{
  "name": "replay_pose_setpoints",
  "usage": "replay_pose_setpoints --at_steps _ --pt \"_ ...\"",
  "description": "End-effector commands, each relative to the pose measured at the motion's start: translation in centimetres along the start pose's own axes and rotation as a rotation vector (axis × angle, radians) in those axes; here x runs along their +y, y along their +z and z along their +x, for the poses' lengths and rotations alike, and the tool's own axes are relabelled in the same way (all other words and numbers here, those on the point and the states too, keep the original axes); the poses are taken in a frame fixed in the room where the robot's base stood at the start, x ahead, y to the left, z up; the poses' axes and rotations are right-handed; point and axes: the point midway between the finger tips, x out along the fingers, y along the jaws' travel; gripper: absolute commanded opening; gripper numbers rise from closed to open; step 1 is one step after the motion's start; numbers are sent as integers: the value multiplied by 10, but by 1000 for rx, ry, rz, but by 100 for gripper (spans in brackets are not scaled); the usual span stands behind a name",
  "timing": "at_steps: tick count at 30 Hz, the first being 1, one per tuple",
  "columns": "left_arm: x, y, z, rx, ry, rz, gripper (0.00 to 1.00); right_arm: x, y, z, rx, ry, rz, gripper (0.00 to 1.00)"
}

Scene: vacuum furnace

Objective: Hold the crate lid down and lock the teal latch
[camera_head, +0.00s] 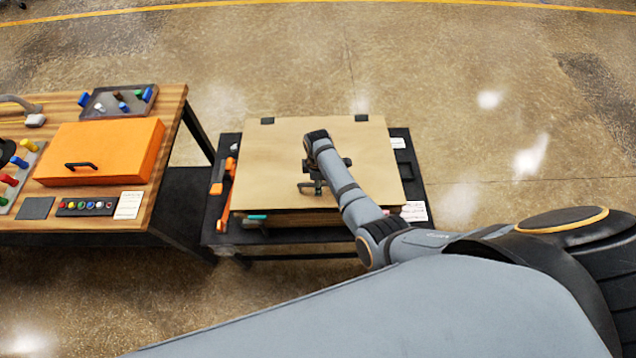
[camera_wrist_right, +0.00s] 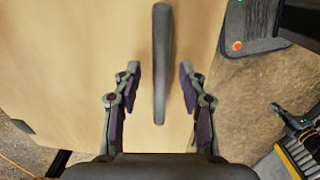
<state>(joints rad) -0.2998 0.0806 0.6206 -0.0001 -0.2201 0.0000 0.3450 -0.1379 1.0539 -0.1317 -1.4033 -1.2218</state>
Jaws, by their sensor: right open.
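The crate's tan lid (camera_head: 275,145) lies over the crate on a dark cart; the crate body is mostly hidden beneath it. The teal latch (camera_head: 257,217) shows as a small piece below the lid's front edge, left of the middle; its position is too small to tell. My right gripper (camera_head: 312,187) is over the middle of the lid. In the right wrist view its open fingers (camera_wrist_right: 160,75) stand on both sides of a dark bar handle (camera_wrist_right: 161,40) on the lid, with a gap each side. My left gripper is not in view.
An orange tool (camera_head: 225,180) lies on the cart (camera_head: 212,228) left of the crate. A white label (camera_head: 414,211) is at the cart's front right. A wooden table (camera_head: 170,115) with an orange case (camera_head: 105,150) and small trays stands at left. Open floor lies right.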

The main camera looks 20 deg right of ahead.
Motion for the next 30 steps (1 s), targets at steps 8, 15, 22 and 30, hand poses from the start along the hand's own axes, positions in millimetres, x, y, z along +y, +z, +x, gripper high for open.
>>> replay_pose_setpoints --at_steps 8,15,22,30 --pt "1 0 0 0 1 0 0 0 0 3 0 0 0 42" --pt "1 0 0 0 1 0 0 0 0 3 0 0 0 14" --pt "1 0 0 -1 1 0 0 0 0 3 0 1 0 0" --pt "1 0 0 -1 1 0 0 0 0 3 0 2 0 0"
